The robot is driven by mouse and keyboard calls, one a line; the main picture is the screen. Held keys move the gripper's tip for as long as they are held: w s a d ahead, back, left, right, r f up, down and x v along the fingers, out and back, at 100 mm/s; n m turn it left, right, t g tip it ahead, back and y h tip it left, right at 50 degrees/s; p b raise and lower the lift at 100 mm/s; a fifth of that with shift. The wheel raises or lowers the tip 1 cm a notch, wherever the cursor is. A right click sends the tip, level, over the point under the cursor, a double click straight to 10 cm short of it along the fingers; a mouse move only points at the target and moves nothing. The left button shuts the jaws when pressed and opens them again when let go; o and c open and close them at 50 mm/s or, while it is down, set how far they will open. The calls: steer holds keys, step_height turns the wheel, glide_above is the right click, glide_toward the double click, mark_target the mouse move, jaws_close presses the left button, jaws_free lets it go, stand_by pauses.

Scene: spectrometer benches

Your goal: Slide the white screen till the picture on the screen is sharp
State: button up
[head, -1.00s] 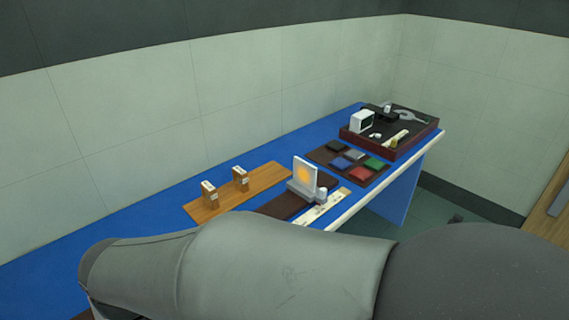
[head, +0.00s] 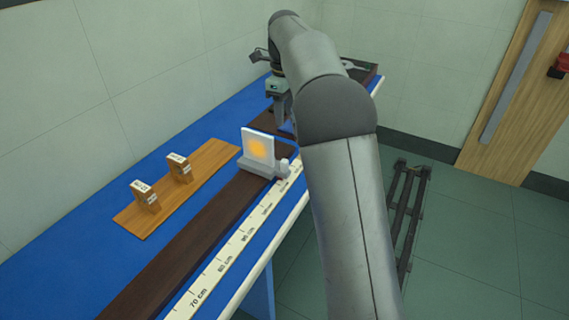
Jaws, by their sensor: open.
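The white screen (head: 250,146) stands upright on a grey-white carriage (head: 256,168) on the dark brown rail (head: 190,236). A blurred orange patch (head: 258,149) shows on its face, soft at the edges. A small light knob (head: 283,165) sits at the carriage's right side. My gripper (head: 281,112) is beyond the screen, pointing down over the far part of the bench. It is apart from the screen and holds nothing that I can see. My arm hides part of the bench behind it.
A scale strip (head: 232,245) marked in cm runs along the rail's right side. Two small wooden blocks with labels (head: 145,195) (head: 179,167) stand on a wooden board (head: 210,158) left of the rail. A dark tray (head: 366,74) lies at the bench's far end, partly hidden.

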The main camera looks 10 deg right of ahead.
mark_target(284, 161)
step_height(284, 161, down, 17)
steer(key=shift+f+b, duration=0.1)
steer(key=shift+b, duration=0.3)
jaws_close()
